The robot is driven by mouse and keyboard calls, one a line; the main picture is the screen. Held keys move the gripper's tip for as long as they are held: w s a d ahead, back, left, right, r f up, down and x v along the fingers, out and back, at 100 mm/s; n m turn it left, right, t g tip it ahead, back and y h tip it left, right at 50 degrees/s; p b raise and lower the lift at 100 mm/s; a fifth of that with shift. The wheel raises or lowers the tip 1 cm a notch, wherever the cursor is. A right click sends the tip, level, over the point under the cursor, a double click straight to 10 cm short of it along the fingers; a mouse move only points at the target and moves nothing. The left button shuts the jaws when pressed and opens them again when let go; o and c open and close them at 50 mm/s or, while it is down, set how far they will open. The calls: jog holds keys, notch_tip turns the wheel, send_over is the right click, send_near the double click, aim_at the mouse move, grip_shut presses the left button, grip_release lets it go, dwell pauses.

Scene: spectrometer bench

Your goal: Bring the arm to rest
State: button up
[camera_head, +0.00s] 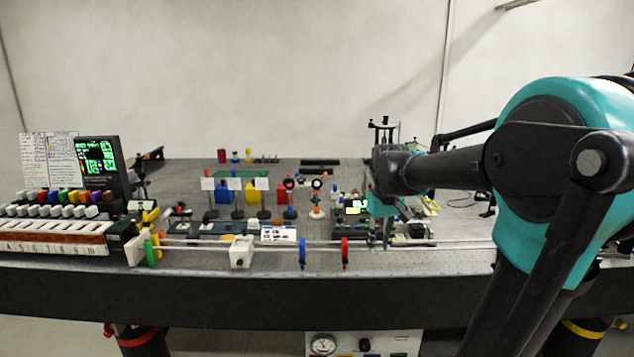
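My arm (560,150), teal and black, rises at the right of the head view. Its forearm reaches left over the bench. My gripper (380,240) hangs at the end, fingers pointing down, above or in front of a cluttered middle part of the bench. The fingertips are small and dark against the equipment behind them, so I cannot tell whether they are open or shut. I see nothing clearly held.
The long optical bench (250,295) spans the view. A red disc (345,253) and a blue disc (302,252) stand on a rail left of my gripper.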

jog(key=s+d+f+m+t, duration=0.2)
jog(key=s+f, duration=1.4)
jog(key=f, duration=0.1)
jog(key=shift+s+m+t, duration=0.2)
jog(key=shift+m+t, duration=0.1)
jog(key=shift+m, duration=0.1)
